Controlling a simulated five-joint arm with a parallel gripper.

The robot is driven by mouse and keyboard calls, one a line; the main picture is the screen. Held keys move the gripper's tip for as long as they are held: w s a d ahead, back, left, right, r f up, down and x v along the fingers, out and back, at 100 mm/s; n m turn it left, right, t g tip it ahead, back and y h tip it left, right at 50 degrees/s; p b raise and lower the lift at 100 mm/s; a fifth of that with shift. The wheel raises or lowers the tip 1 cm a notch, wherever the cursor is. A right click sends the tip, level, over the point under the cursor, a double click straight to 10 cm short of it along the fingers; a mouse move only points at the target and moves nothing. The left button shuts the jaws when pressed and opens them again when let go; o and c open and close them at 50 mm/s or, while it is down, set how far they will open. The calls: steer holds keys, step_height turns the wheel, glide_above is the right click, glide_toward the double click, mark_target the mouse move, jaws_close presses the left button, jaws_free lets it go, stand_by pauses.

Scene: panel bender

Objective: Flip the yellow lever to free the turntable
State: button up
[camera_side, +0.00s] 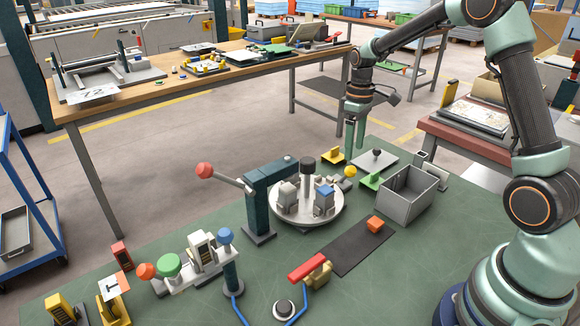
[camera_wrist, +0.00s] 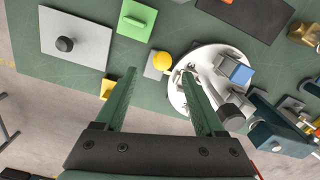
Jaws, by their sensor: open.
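The yellow lever shows as a round yellow knob (camera_side: 350,171) beside a small grey block at the right rim of the turntable. In the wrist view the yellow knob (camera_wrist: 162,60) lies at the turntable's edge, between the lines of my fingers. The turntable (camera_side: 326,213) is a pale round disc carrying grey blocks, one with a blue top; it also shows in the wrist view (camera_wrist: 179,98). My gripper (camera_side: 355,150) is open and empty, fingers pointing down, above and behind the knob. The wrist view shows its two green fingers (camera_wrist: 159,76) apart. The lever's arm is mostly hidden.
A dark post (camera_side: 259,205) with a red-knobbed handle stands left of the turntable. A grey plate with a black knob (camera_side: 377,157), a green block (camera_side: 371,181) and an open grey bin (camera_side: 409,197) stand to the right. A black mat with an orange block (camera_side: 375,224) lies in front.

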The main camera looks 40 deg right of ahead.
step_height(320, 180, up, 6)
steer(key=s+a+r+m+t, duration=0.1)
steer(key=s+a+r+t, duration=0.1)
steer(key=s+a+r, duration=0.2)
steer(key=s+a+r+m+t, duration=0.1)
steer(key=s+a+r+t, duration=0.2)
steer(key=s+a, duration=0.5)
steer(key=shift+s+r+m, duration=0.3)
steer(key=shift+s+r, duration=0.2)
steer(key=shift+s, duration=0.1)
stand_by(0.4)
